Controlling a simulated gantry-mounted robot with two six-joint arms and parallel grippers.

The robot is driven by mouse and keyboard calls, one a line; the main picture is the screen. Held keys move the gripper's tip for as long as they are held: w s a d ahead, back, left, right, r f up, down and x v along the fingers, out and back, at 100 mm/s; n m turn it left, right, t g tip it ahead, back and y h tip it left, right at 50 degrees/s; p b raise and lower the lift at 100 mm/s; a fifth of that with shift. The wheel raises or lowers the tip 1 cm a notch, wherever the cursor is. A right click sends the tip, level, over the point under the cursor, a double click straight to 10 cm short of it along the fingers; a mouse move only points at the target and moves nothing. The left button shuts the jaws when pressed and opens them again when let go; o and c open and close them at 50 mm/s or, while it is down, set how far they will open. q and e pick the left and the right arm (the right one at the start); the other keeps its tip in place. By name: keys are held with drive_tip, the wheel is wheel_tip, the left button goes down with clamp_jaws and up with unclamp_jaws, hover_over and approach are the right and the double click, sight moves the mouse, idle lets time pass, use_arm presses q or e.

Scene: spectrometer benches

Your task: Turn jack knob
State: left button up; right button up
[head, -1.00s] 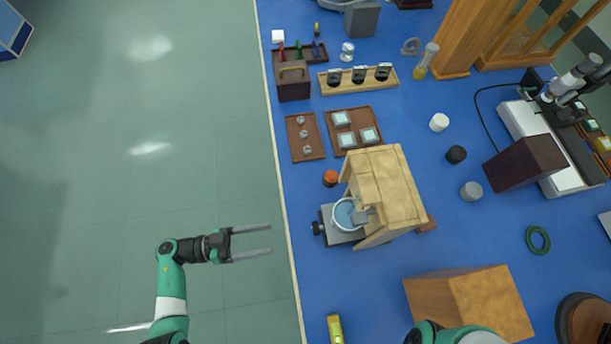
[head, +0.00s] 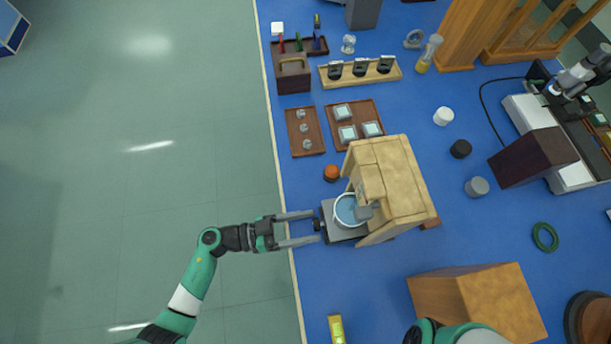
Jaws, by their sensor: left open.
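The jack (head: 342,236) is a grey platform at the blue bench's left edge, with a small dark knob (head: 319,225) on its left side. A round bowl of pale blue liquid (head: 346,210) sits on it, partly under a wooden box-like stand (head: 392,185). My left gripper (head: 316,227) is open and points right. Its two fingers reach over the bench edge, one above and one below the knob in the picture. I cannot tell whether they touch it. My right arm shows only in part at the bottom right; its gripper is not seen.
An orange-brown cap (head: 331,173) stands just above the jack. A yellow level (head: 336,328) lies at the bench's lower left edge. A wooden block (head: 475,300) stands at lower right. Trays of small parts (head: 306,154) lie further up. The floor (head: 110,200) at left is clear.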

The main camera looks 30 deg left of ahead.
use_arm(q)
drive_tip(key=shift+c, duration=0.2)
clamp_jaws()
drive_tip(key=shift+r, duration=0.1)
drive_tip(key=shift+m+p, duration=1.05)
drive_tip(key=shift+m, duration=0.25)
drive_tip(key=shift+m+p, duration=0.4)
drive_tip(key=shift+m, duration=1.7)
